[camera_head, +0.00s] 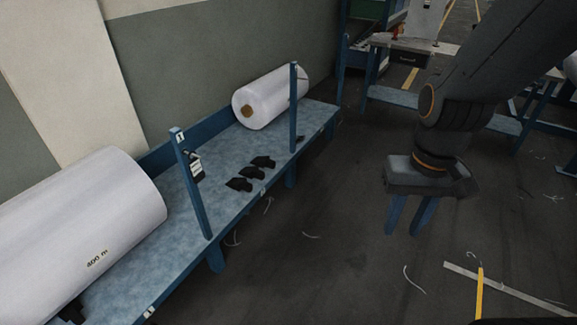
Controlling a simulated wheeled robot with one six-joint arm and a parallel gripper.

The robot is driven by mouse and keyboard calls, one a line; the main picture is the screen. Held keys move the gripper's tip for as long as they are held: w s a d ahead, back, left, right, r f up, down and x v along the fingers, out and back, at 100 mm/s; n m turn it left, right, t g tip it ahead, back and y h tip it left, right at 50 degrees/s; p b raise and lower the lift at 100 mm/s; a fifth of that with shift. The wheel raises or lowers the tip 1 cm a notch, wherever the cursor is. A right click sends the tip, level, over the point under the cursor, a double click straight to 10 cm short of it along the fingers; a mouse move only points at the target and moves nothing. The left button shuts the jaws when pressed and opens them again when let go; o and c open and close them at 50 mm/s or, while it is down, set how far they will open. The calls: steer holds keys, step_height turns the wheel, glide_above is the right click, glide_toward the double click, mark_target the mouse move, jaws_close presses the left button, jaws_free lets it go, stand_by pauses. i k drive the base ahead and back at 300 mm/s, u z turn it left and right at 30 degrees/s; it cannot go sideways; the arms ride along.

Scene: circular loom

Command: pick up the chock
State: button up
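Several small black chocks lie on the blue bench (225,211), between its two upright posts. The nearest chock (238,184) is at the left of the row, a middle chock (251,173) lies just beyond it, and a far chock (263,162) is behind that. They lie close together. Another black piece (72,312) shows partly at the foot of the large white roll (85,225). My gripper (405,233) is to the right of the bench, above the floor. Its two blue fingers point down with a gap between them, and nothing is in it.
A smaller white roll (270,97) lies at the far end. Blue-framed tables stand at the back right.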

mark_target(238, 184)
steer(key=z, duration=0.35)
steer(key=i, duration=1.35)
steer(key=u, duration=0.6)
steer(key=i, duration=1.2)
steer(key=u, duration=0.8)
